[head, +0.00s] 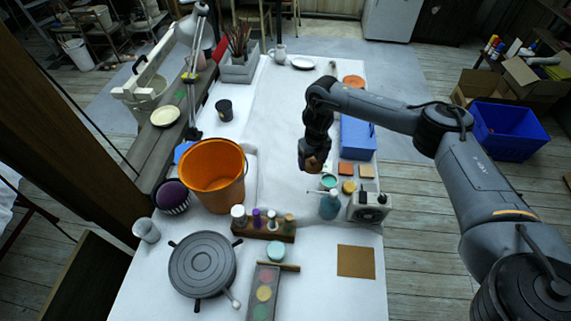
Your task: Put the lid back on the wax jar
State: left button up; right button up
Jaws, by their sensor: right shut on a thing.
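My right gripper (314,160) hangs pointing down over the right half of the white table. It is shut on a small brown-orange thing, mostly hidden by the fingers; I cannot tell for sure that it is the lid. Just below and right of the gripper stands a small round container with a teal top or contents (328,181), which may be the wax jar. It appears apart from the gripper. My left gripper is not in view.
An orange bucket (213,176) and a dark turntable (202,265) are at left. The table's middle (265,125) is clear.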

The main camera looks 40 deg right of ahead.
jog(key=shift+s+d+f+b, duration=0.65)
jog(key=shift+d+f+b, duration=0.45)
jog(key=shift+f, duration=0.65)
jog(key=shift+s+d+f+b, duration=0.7)
jog(key=shift+d+f+b, duration=0.45)
jog(key=shift+f, duration=0.55)
jog(key=shift+s+d+f+b, duration=0.65)
jog(key=shift+d+f+b, duration=0.45)
jog(key=shift+f, duration=0.65)
jog(key=shift+r, duration=0.1)
jog(key=shift+p, duration=0.35)
jog(key=shift+f+p, duration=0.2)
jog(key=shift+p, duration=0.25)
